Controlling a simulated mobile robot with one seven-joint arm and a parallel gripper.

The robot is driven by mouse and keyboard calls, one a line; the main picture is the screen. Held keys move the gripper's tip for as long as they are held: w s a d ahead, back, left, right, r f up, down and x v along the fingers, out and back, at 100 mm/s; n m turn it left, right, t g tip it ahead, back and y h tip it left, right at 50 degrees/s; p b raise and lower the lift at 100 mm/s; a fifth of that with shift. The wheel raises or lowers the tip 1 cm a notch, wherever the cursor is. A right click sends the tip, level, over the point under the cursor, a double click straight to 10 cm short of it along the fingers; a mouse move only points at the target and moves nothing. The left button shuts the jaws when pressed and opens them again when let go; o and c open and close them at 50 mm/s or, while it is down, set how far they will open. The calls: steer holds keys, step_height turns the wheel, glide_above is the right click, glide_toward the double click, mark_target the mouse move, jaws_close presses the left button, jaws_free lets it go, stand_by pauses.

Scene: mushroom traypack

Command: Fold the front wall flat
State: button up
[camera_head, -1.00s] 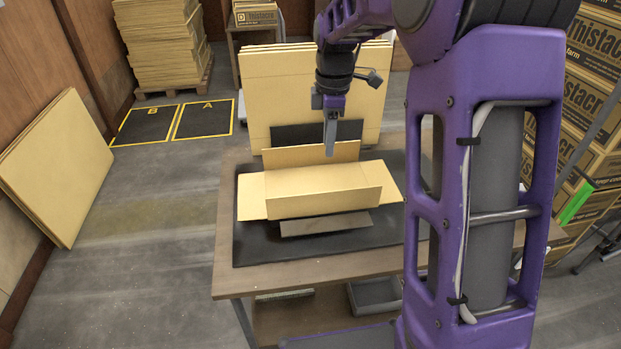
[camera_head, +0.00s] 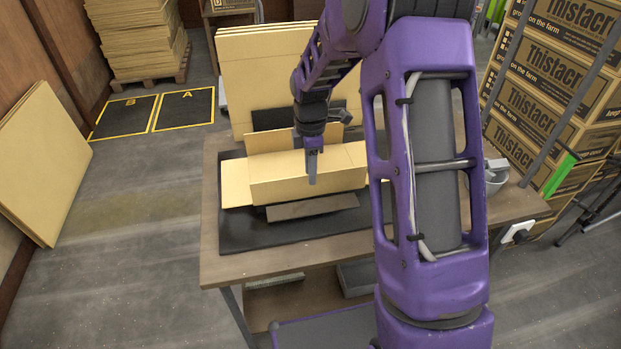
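The tan cardboard tray blank (camera_head: 236,191) lies on a black mat (camera_head: 236,236) on the table, its left end flap spread outward. Its front wall (camera_head: 276,191) is the long panel along the near side and stands up from the base. The back wall (camera_head: 262,142) also stands up at the far side. My gripper (camera_head: 312,178) points down over the front wall, left of its middle, and its tip covers part of the wall. I cannot tell whether it touches the wall. Its fingers show as one narrow shape, so their opening is unclear. My arm hides the blank's right end.
A dark grey strip (camera_head: 312,207) lies in front of the front wall. Tall cardboard sheets (camera_head: 238,75) stand behind the table. A grey bowl-like item (camera_head: 496,178) stands at the table's right. The mat's front left part is clear.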

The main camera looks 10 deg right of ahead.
steer(key=shift+f, duration=1.3)
jaws_close()
stand_by(0.5)
